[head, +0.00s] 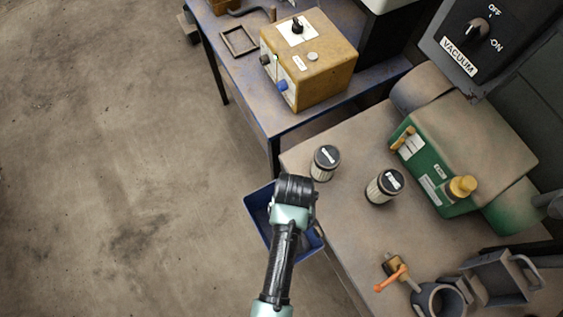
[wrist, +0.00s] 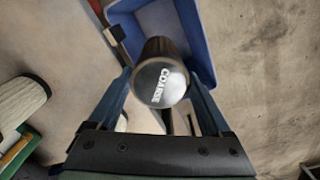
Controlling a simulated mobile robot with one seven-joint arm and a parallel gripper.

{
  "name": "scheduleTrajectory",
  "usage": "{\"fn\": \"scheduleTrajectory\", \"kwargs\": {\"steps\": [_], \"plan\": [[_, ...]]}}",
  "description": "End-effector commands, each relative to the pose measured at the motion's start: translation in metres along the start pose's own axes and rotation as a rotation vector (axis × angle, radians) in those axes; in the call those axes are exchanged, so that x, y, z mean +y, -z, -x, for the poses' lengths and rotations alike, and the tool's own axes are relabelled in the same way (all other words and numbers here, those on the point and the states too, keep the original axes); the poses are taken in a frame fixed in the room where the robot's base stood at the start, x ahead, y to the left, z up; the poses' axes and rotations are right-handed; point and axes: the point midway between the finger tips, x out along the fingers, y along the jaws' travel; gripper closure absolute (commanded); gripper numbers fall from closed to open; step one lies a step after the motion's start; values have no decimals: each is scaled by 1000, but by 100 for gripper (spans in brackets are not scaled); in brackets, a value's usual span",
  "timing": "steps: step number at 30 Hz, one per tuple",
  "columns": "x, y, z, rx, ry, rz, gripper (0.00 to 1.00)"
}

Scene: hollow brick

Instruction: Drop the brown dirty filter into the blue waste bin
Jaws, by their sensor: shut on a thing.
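My gripper (wrist: 160,78) is shut on a dark brown cylindrical filter (wrist: 163,49), its grey end cap marked COARSE facing the wrist camera. In the wrist view the filter hangs between the two fingers, in front of the open blue waste bin (wrist: 199,42). The bin's inside is partly hidden by the filter and fingers. In the head view the blue bin (head: 256,207) stands beside the bench's left edge. My wrist (head: 293,190) is above it and hides the fingers and held filter there. The exact height over the bin is hard to tell.
Two pale pleated filters with black labelled caps, one (head: 325,163) nearer the bench edge and one (head: 383,187) further right, stand on the bench (head: 345,215). Floor at left is clear.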

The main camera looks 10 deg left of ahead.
Motion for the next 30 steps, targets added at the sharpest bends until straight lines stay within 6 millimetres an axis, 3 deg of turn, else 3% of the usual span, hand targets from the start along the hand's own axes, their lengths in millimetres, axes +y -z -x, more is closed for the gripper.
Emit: {"fn": "scheduleTrajectory", "kwargs": {"steps": [3,4,6,17,20,30], "plan": [[0,0,1,1,0,0,100],[0,0,1,1,0,0,14],[0,0,1,1,0,0,1],[0,0,7,0,0,1,0],[0,1,21,2,0,1,0],[0,2,94,6,-1,1,0]]}}
